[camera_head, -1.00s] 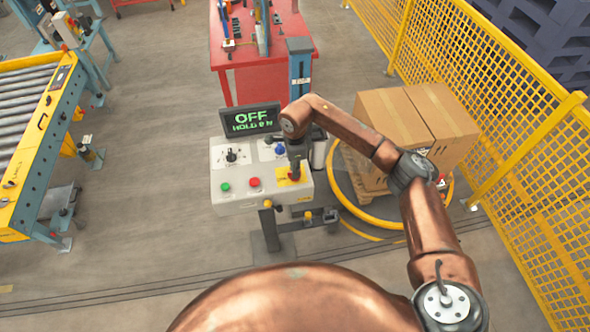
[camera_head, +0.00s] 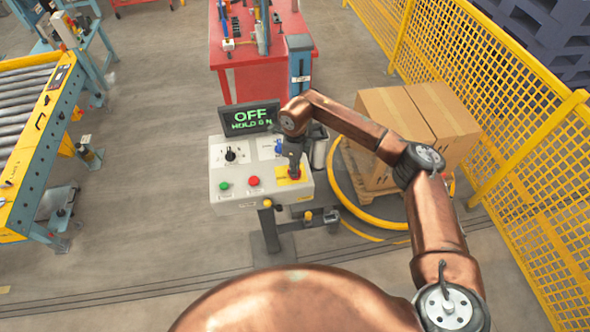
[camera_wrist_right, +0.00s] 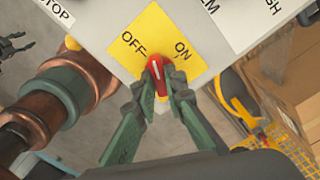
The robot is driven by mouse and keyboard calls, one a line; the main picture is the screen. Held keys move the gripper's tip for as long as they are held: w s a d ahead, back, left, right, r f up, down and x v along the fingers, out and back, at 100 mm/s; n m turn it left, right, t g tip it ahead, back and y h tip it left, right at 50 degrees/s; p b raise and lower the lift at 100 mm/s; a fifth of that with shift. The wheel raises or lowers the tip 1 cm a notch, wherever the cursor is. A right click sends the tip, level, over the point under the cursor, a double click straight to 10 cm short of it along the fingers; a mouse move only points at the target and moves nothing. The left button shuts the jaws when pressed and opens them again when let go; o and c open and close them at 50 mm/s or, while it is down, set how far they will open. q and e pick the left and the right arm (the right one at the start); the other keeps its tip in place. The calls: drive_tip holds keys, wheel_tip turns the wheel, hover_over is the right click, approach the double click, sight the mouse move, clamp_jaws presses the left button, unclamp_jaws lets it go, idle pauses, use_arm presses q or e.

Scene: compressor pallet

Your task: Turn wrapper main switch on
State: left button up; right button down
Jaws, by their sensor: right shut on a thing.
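The control box (camera_head: 262,190) stands in the middle of the head view, with a yellow plate at its right front corner. In the right wrist view the yellow plate (camera_wrist_right: 150,28) reads OFF at left and ON at right. A red switch handle (camera_wrist_right: 154,68) sits on it, its tip pointing between the two words. My right gripper (camera_wrist_right: 158,92) is shut on the handle, one finger on each side. In the head view my right gripper (camera_head: 293,168) covers most of the switch. My left gripper (camera_wrist_right: 14,44) shows small at the wrist view's left edge, fingers apart.
The screen (camera_head: 250,119) reads OFF and HOLD ON. The box carries a black knob (camera_head: 230,155), a green button (camera_head: 224,186) and a red button (camera_head: 254,181). Cartons (camera_head: 410,125) stand on the turntable at right, by a yellow mesh fence (camera_head: 520,150).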

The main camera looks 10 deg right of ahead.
drive_tip(key=m, duration=0.3)
drive_tip(key=shift+m+b, duration=0.3)
drive_tip(key=shift+m, duration=0.1)
drive_tip(key=m, duration=0.2)
drive_tip(key=shift+m, duration=0.4)
drive_tip(key=m, duration=0.6)
drive_tip(key=shift+r, duration=0.1)
drive_tip(key=shift+w, duration=0.1)
drive_tip(key=c, duration=2)
unclamp_jaws()
wheel_tip(320, 180, up, 12)
drive_tip(key=shift+f, duration=0.1)
